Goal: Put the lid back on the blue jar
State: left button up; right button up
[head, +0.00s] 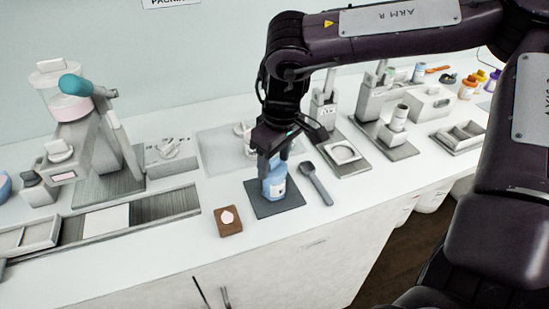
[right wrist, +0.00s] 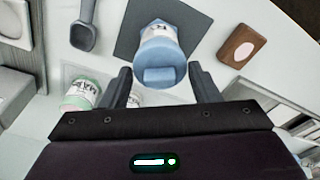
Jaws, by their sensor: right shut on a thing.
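The blue jar (head: 274,189) stands upright on a dark square mat (head: 292,200), with a white label on its side. It also shows in the right wrist view (right wrist: 157,33). The blue lid (right wrist: 160,75), with a raised block on top, is at the jar's mouth. I cannot tell whether it is fully seated or slightly above. My right gripper (head: 274,156) points down over the jar. The gripper hides the lid's top in the head view. My left gripper is not in view.
A dark scoop (head: 315,184) lies right of the mat. A brown block (head: 229,228) with a pale pink top sits front left of it. A green-and-white jar (right wrist: 82,95) stands behind. Machines line the back of the counter. The counter's front edge is close to the block.

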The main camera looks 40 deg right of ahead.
jog(key=shift+f+b, duration=0.35)
jog(key=shift+b, duration=0.45)
dwell(0.7)
dwell(0.3)
jog(key=o, duration=1.4)
jog(key=shift+o, duration=0.2)
jog(key=shift+r+p, duration=1.3)
jog(key=shift+r, duration=1)
grip_shut()
